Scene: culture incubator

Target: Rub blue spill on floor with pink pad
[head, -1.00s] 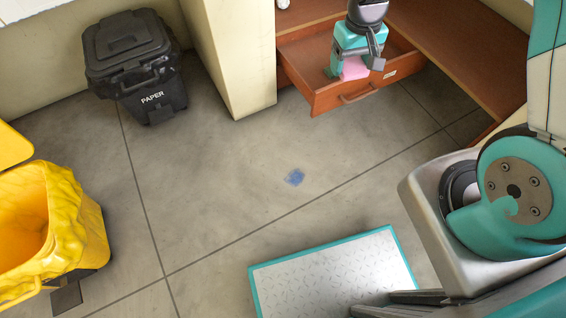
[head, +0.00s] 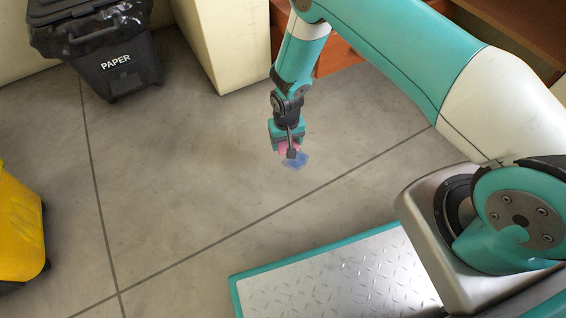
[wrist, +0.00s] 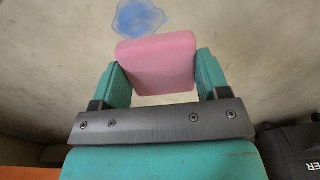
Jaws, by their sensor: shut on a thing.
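The blue spill (head: 299,160) is a small patch on the grey floor, partly hidden behind my gripper in the head view. In the wrist view the spill (wrist: 138,17) lies just beyond the pad, near the top edge. My gripper (head: 287,150) points down at the floor beside the spill. It is shut on the pink pad (wrist: 157,62), which sits between both fingers. In the head view the pad (head: 283,147) shows only in part. I cannot tell whether the pad touches the floor.
A black PAPER bin (head: 115,70) stands at the upper left and a yellow bin (head: 20,230) at the left edge. A beige wall end (head: 232,45) and a wooden drawer (head: 335,60) are behind my arm. The floor left of the spill is clear.

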